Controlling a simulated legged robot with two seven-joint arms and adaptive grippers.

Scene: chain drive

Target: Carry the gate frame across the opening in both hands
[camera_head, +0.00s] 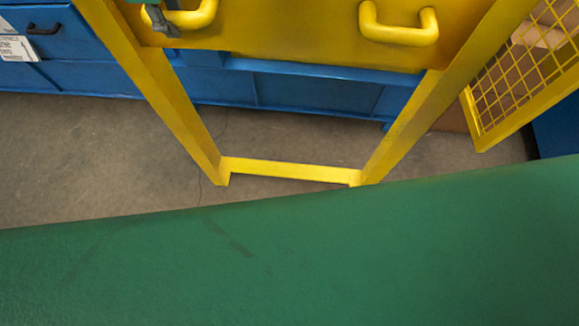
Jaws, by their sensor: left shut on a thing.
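The yellow gate frame (160,88) stands in front of me, with two slanting side posts and a low crossbar (290,171) at the bottom. A yellow panel at its top carries two handles. My left gripper (167,20) is at the top edge of the view, shut on the left handle (196,17). Most of the left gripper and its arm are cut off by the picture's edge. The right handle (398,30) is bare, with no gripper on it. My right gripper is not in view.
A green surface (300,260) fills the lower part of the view. A blue cabinet (290,90) stands behind the frame. A yellow mesh panel (525,70) is at the right. Bare grey floor (90,150) shows at the left and between the posts.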

